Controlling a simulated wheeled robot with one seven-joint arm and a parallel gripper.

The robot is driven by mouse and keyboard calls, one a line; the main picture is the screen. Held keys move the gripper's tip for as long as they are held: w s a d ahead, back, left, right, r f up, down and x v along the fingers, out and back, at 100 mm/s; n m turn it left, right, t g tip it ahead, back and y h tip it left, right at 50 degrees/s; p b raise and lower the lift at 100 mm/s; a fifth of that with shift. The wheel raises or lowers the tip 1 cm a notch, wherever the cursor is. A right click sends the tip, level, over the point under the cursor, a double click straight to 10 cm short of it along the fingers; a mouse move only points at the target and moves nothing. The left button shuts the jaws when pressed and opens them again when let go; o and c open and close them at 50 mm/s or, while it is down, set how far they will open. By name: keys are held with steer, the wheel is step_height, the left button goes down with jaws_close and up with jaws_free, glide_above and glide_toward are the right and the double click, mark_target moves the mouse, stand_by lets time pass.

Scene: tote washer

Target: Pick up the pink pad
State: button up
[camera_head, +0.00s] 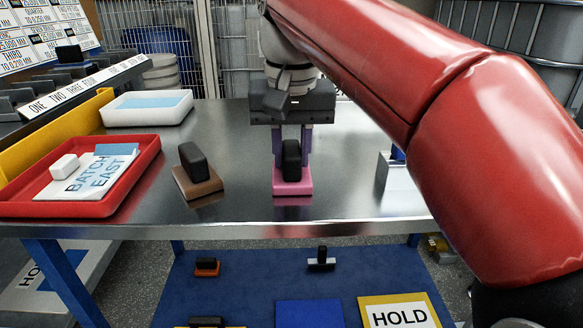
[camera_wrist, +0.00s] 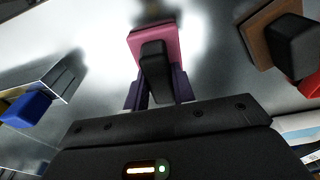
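The pink pad (camera_head: 293,182) is a flat pink block with an upright black handle, near the middle of the steel table. It also shows in the wrist view (camera_wrist: 153,48), top centre. My gripper (camera_head: 292,150) points down over it, with one purple finger on each side of the black handle. The fingers (camera_wrist: 158,92) look closed up to the handle's width, so my gripper appears shut on it. The exact contact is partly hidden by the handle. The pad looks level and at the tabletop, with its reflection just below.
A brown pad (camera_head: 198,182) with a black handle stands to the left. A red tray (camera_head: 140,165) with a white block and cards, and a white tray (camera_head: 147,121), are farther left. A metal holder (camera_head: 396,176) with a blue part stands right. A lower blue shelf (camera_head: 250,285) holds smaller pads.

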mark_target(291, 148)
steer(key=c, duration=0.5)
steer(key=shift+o, duration=0.2)
steer(key=shift+r, duration=0.1)
step_height(291, 148, up, 8)
steer(key=p, duration=0.3)
steer(key=shift+r, duration=0.95)
steer(key=o, duration=0.4)
jaws_close()
